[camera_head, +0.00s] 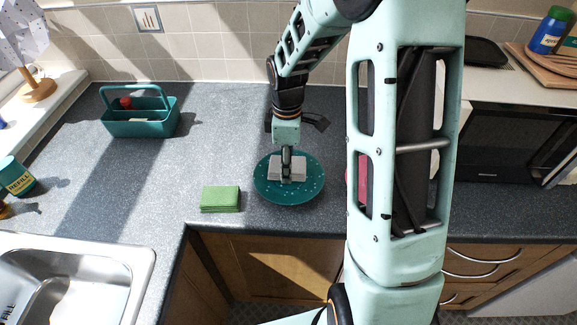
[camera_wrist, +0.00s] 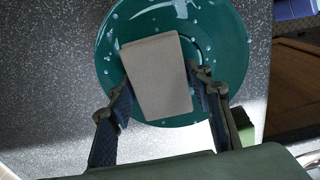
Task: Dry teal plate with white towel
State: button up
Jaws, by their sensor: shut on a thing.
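The teal plate (camera_head: 305,190) lies on the counter near its front edge, with pale drops on its surface. It also fills the upper part of the wrist view (camera_wrist: 228,50). A folded white towel (camera_head: 275,170), greyish in the wrist view (camera_wrist: 158,80), is over the plate's middle. My gripper (camera_head: 286,165) points down over the plate and is shut on the towel, with one finger at each side of it in the wrist view (camera_wrist: 160,95). I cannot tell whether the towel touches the plate.
A green sponge or folded cloth (camera_head: 221,197) lies left of the plate. A teal caddy (camera_head: 140,122) stands at the back left. The sink (camera_head: 75,285) is at the front left. A microwave (camera_head: 515,140) stands at the right. The counter between caddy and plate is clear.

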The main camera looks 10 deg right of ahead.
jog(key=shift+s+a, duration=0.45)
jog(key=shift+s, duration=0.25)
jog(key=shift+s+a, duration=0.4)
jog(key=shift+s, duration=0.25)
jog(key=shift+w+d+r+p, duration=0.1)
jog(key=shift+w+d+p, duration=0.1)
jog(key=shift+w+d, duration=0.45)
jog(key=shift+w+d+p, duration=0.2)
jog(key=shift+w+d, duration=0.15)
jog(key=shift+d, duration=0.55)
jog(key=shift+s+a, duration=0.45)
jog(key=shift+s, duration=0.25)
jog(key=shift+s+a, duration=0.4)
jog(key=shift+s, duration=0.3)
jog(key=shift+w+d, duration=0.15)
jog(key=shift+w, duration=1.65)
notch_tip(320, 180, up, 6)
jog(key=p, duration=0.4)
jog(key=shift+f+p, duration=0.2)
jog(key=shift+p, duration=0.15)
jog(key=shift+r, duration=0.1)
